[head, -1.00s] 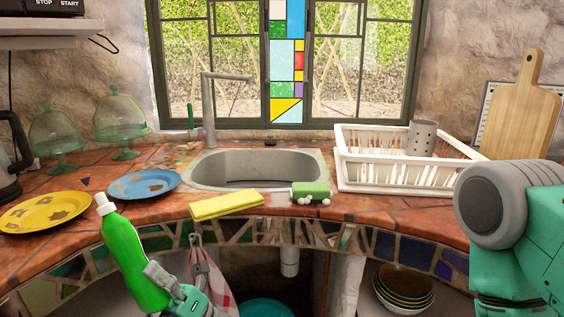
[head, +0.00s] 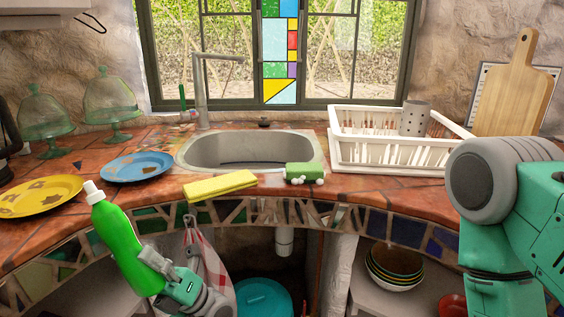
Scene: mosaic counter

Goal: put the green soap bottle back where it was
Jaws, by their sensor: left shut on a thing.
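The green soap bottle (head: 118,240) with a white cap is at the lower left in the head view, tilted with its top toward the left. My left gripper (head: 153,262) is shut on its lower part and holds it in front of the counter's mosaic edge.
Below are a towel (head: 206,255), a blue bowl (head: 264,300) and stacked bowls (head: 394,266).

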